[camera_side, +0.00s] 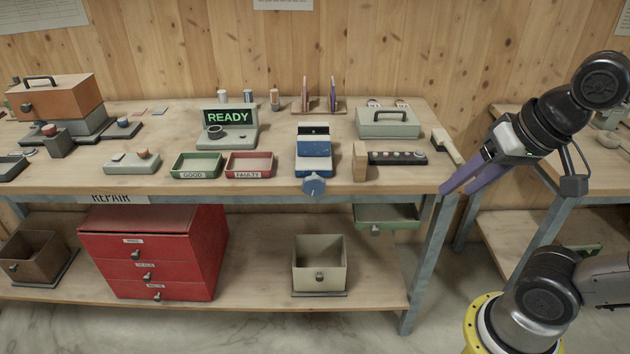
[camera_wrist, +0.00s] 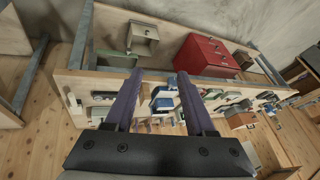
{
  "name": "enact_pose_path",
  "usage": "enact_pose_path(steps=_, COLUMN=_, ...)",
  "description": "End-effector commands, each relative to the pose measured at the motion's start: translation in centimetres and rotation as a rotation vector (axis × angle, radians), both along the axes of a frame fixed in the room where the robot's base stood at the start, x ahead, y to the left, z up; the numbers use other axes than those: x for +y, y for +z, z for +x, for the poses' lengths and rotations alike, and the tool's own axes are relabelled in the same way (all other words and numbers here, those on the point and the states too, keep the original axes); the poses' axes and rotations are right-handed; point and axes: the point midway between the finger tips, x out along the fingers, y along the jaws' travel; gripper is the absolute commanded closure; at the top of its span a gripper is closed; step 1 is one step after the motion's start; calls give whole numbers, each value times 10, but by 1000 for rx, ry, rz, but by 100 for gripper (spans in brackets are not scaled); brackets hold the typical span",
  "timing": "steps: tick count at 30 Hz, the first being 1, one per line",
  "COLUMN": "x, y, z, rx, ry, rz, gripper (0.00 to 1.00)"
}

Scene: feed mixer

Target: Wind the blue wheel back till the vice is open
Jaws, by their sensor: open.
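The vice (camera_side: 314,150) is a blue and white block standing at the front edge of the bench. Its blue wheel (camera_side: 314,185) sits on the front, just over the bench edge. Whether the vice jaws are apart is too small to tell. In the wrist view my gripper (camera_wrist: 153,80) is open with nothing between the fingers. The vice also shows small there, between the fingers (camera_wrist: 163,103).
Green (camera_side: 196,176) and red (camera_side: 250,176) trays lie left of the vice. A wooden block (camera_side: 360,161) and a dark button strip (camera_side: 397,158) stand to its right. A grey case (camera_side: 388,134) and a READY display (camera_side: 230,118) stand behind. The air before the wheel is clear.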

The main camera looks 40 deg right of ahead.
Motion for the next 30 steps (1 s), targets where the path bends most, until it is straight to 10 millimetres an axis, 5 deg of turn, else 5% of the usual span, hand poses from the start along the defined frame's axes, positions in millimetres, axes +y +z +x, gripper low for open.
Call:
enact_pose_path(steps=9, x=-3, y=71, z=75, rx=52, ry=-661, rz=328, gripper=45)
enact_pose_path(steps=16, x=-8, y=93, z=157, rx=122, ry=-1130, rz=499, gripper=45)
enact_pose_path(steps=23, x=-16, y=78, z=241, rx=182, ry=-1497, rz=576, gripper=45)
enact_pose_path(steps=30, x=-26, y=23, z=320, rx=247, ry=-1722, rz=559, gripper=45)
